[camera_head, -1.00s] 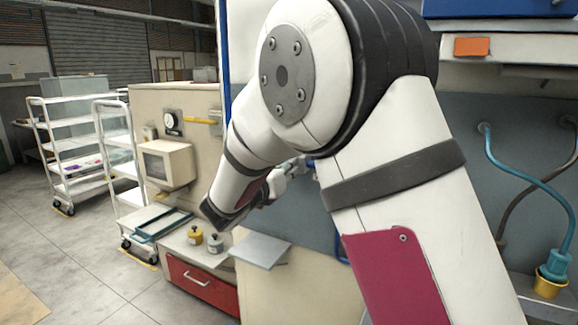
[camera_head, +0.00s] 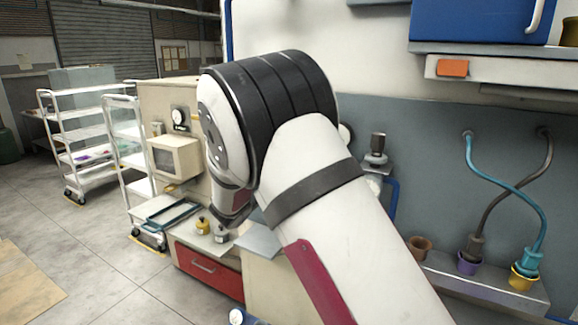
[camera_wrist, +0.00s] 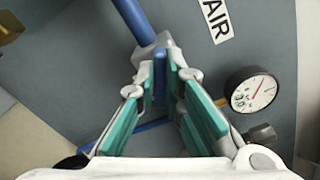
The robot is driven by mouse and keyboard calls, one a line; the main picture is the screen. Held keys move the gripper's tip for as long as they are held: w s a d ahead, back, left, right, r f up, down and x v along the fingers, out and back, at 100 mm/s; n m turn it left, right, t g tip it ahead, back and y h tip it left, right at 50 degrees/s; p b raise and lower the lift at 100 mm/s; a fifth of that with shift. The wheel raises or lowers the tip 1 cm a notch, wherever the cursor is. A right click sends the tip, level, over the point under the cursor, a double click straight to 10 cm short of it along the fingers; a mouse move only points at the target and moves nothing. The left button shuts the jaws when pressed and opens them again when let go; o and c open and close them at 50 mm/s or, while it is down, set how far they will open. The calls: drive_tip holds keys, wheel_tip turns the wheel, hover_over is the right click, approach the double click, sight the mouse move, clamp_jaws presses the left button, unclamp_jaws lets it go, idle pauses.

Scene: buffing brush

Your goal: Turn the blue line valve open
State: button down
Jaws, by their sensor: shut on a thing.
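In the wrist view, my gripper (camera_wrist: 161,84) has teal-padded fingers closed around a small blue piece (camera_wrist: 159,70), which looks like the blue valve's handle. Its far end meets a light grey fitting (camera_wrist: 167,42). A blue pipe (camera_wrist: 133,20) runs from this fitting to the upper left. More blue pipe (camera_wrist: 150,126) shows behind the fingers. Much of the handle is hidden between the pads, so its angle is hard to tell. In the head view my arm hides the gripper and the valve; a stretch of blue pipe (camera_head: 393,195) shows right of my arm.
A pressure gauge (camera_wrist: 253,91) sits close right of my fingers, with a dark knob (camera_wrist: 261,134) below it. An "AIR" label (camera_wrist: 216,16) is on the grey wall. In the head view, crossed hoses (camera_head: 505,190) hang at right; a red drawer (camera_head: 207,268) is lower left.

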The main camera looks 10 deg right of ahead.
drive_tip(key=n+p, duration=0.1)
drive_tip(key=n, duration=0.4)
drive_tip(key=shift+w+n, duration=0.1)
drive_tip(key=shift+n, duration=0.2)
idle(0.4)
drive_tip(key=c, duration=1.8)
unclamp_jaws()
drive_tip(key=shift+o, duration=0.5)
drive_tip(key=shift+d, duration=0.1)
drive_tip(key=shift+f, duration=0.15)
drive_tip(key=v, duration=1.2)
